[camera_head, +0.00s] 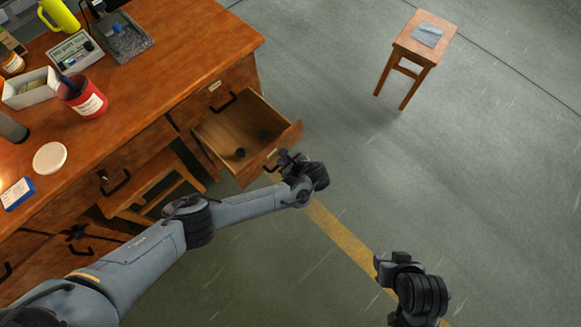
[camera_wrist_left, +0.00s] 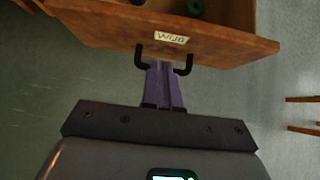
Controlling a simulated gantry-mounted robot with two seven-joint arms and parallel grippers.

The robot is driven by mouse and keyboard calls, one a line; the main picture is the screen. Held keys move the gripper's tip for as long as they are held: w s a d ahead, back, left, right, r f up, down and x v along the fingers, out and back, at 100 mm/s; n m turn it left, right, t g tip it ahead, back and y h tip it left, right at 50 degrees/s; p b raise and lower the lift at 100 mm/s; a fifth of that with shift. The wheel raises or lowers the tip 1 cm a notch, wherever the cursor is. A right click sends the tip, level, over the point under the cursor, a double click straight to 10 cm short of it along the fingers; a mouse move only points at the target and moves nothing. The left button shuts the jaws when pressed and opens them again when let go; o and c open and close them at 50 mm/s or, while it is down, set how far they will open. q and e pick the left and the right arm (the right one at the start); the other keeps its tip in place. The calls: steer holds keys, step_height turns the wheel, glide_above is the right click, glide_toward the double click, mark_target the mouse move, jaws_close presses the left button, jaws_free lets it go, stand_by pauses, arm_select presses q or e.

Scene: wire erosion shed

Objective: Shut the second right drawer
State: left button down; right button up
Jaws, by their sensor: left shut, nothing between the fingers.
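The open wooden drawer (camera_head: 225,130) sticks out of the desk's right side, below a closed drawer (camera_head: 215,90). Its front panel shows in the left wrist view (camera_wrist_left: 215,45), with a white label (camera_wrist_left: 172,38) and a dark bar handle (camera_wrist_left: 185,66). My left gripper (camera_head: 285,160) is at the drawer front in the head view. In the left wrist view its purple fingers (camera_wrist_left: 163,85) are together, with nothing between them. Their tips are at the handle, between its two posts; whether they touch it I cannot tell. My right gripper (camera_head: 388,265) is over the floor, its fingers unclear.
A small dark item (camera_head: 240,152) and a dark green one (camera_head: 263,133) lie in the drawer. The desk top (camera_head: 150,80) holds a red pot (camera_head: 82,97) and other items. A stool (camera_head: 427,38) stands at upper right. The floor (camera_head: 400,170) before the drawer is clear.

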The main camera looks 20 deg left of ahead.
mark_target(269, 153)
arm_select(q)
steer(key=shift+w+a+f+b, duration=0.2)
steer(key=shift+w+a, duration=0.2)
steer(key=shift+a, duration=0.3)
steer(key=shift+w+a+f+b, duration=0.1)
steer(key=shift+w+a+b, duration=0.15)
steer(key=shift+w+a, duration=0.35)
steer(key=shift+w+a+f+b, duration=0.1)
steer(key=shift+w+a+b, duration=0.15)
steer(key=shift+a, duration=0.55)
